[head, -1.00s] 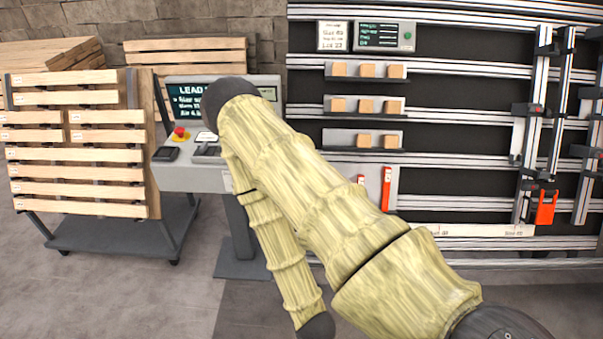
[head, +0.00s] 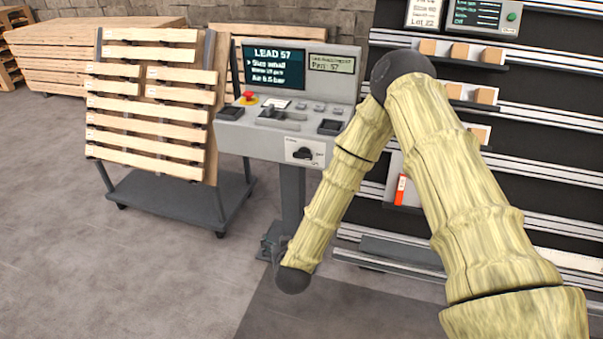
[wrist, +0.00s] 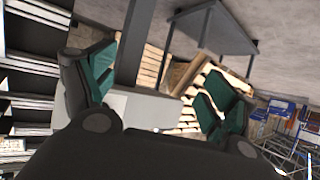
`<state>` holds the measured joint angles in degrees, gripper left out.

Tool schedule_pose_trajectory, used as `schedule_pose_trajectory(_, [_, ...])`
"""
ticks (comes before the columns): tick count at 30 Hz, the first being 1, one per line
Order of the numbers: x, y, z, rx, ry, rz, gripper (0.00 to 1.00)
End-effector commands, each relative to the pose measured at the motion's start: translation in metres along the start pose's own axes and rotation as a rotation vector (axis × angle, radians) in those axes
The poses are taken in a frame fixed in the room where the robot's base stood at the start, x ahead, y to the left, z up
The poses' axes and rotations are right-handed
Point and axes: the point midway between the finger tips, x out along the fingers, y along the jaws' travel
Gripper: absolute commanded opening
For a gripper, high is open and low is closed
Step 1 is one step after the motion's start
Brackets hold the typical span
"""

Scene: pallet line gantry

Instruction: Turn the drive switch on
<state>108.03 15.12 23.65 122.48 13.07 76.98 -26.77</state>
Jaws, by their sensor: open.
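The drive switch appears to be a black rotary knob (head: 303,153) on a white plate on the front of the grey control console (head: 232,134). Its handle looks roughly level; the small labels around it are too small to read surely. My gripper (wrist: 155,82) is open and empty in the wrist view, its two green-padded fingers spread apart. The switch cannot be made out in the wrist view.
The console carries a red emergency button (head: 248,98), a lever (head: 280,115) and a screen (head: 275,68). A cart with a slatted wooden pallet (head: 150,105) stands left. A dark rack with wooden blocks (head: 470,52) stands right. The floor in front is clear.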

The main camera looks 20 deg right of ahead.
Motion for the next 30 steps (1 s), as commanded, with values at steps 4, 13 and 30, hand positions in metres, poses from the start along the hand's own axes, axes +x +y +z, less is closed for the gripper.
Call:
schedule_pose_trajectory(4, [0.042,0.004,-0.047,0.03,0.176,0.105,0.86])
schedule_pose_trajectory(13, [0.069,0.033,-0.147,0.09,0.428,0.353,0.86])
schedule_pose_trajectory(30, [0.091,0.067,-0.199,0.118,0.498,0.471,0.86])
